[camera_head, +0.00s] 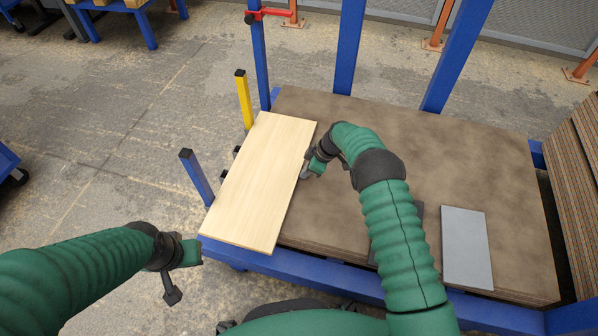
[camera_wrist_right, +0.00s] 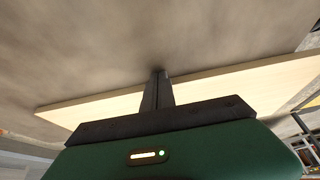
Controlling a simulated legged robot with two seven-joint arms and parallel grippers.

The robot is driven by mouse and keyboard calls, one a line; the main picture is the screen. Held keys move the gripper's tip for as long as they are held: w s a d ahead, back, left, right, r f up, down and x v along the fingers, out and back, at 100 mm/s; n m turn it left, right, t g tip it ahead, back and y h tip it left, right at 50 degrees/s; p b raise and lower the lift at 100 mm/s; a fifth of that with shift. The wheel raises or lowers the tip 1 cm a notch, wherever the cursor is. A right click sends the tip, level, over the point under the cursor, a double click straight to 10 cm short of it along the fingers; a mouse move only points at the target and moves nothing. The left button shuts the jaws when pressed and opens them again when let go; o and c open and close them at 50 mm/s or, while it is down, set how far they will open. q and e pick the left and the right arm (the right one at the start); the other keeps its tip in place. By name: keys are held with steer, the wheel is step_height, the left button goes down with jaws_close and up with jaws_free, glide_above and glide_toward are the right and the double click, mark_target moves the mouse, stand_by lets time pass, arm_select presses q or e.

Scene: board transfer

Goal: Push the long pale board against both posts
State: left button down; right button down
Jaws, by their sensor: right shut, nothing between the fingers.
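The long pale board (camera_head: 258,185) lies along the left edge of the brown table top (camera_head: 440,150), slightly slanted. A yellow post (camera_head: 243,98) stands by its far left corner, and a short blue post (camera_head: 195,176) stands by its near left side. I cannot tell whether the board touches either post. My right gripper (camera_head: 305,174) is shut and empty at the board's right long edge. In the right wrist view its fingers (camera_wrist_right: 158,88) overlap the board's edge (camera_wrist_right: 245,85); contact is unclear. My left gripper (camera_head: 172,293) hangs left of the table, its jaw state unclear.
A grey plate (camera_head: 466,248) lies on the table's right side, and a darker plate (camera_head: 414,215) is partly hidden by my right arm. Blue uprights (camera_head: 349,45) line the far edge. Stacked boards (camera_head: 580,190) stand at right.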

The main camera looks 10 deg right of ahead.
steer(key=shift+w+a, duration=0.1)
steer(key=shift+a, duration=0.25)
steer(key=shift+a+r, duration=0.1)
steer(key=shift+a, duration=0.1)
steer(key=shift+s+d+p, duration=0.2)
steer(key=shift+d+p, duration=0.2)
steer(key=shift+d, duration=0.3)
steer(key=shift+s+d+r, duration=0.1)
steer(key=shift+s+d, duration=0.15)
steer(key=shift+d, duration=0.25)
step_height(320, 180, up, 7)
steer(key=p, duration=0.5)
steer(key=shift+d+f, duration=0.15)
steer(key=shift+f, duration=0.05)
